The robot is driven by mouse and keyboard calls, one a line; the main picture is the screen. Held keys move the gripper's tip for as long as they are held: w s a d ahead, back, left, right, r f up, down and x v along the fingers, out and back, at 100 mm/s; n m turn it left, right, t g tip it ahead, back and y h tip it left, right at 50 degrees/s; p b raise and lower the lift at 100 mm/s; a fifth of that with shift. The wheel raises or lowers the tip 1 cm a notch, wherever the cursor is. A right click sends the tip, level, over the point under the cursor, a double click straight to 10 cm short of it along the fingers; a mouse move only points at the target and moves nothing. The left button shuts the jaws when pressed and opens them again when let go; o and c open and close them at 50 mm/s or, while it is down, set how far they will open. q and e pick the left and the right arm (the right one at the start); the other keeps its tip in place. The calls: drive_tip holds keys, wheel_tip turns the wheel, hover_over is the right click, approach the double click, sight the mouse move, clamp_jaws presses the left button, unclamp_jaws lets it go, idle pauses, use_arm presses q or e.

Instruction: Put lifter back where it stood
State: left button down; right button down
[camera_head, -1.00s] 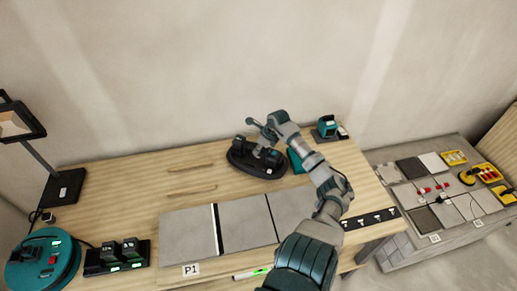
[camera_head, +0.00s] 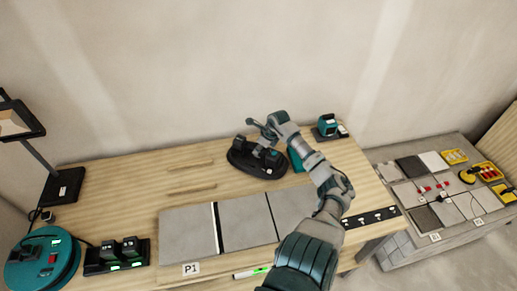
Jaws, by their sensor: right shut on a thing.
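A black device with an oval base and raised dark blocks, which looks like the lifter (camera_head: 243,160), is at the back middle of the wooden workbench (camera_head: 120,200). My right gripper (camera_head: 262,150) reaches over it from the right and is shut on its upper part, between the raised blocks. The fingers and wrist hide part of its handle. The base looks level and at the bench top; I cannot tell whether it touches. My left gripper is not in view.
Large grey tiles (camera_head: 247,222) lie along the bench front. A teal tool (camera_head: 327,126) stands at the back right, and a teal item (camera_head: 295,161) is partly hidden behind my arm. A lamp (camera_head: 62,188), cable reel (camera_head: 42,258) and charger (camera_head: 118,257) are at left.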

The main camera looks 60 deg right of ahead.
drive_tip(key=c, duration=0.9)
unclamp_jaws()
drive_tip(key=shift+r, duration=0.1)
drive_tip(key=shift+a, duration=0.1)
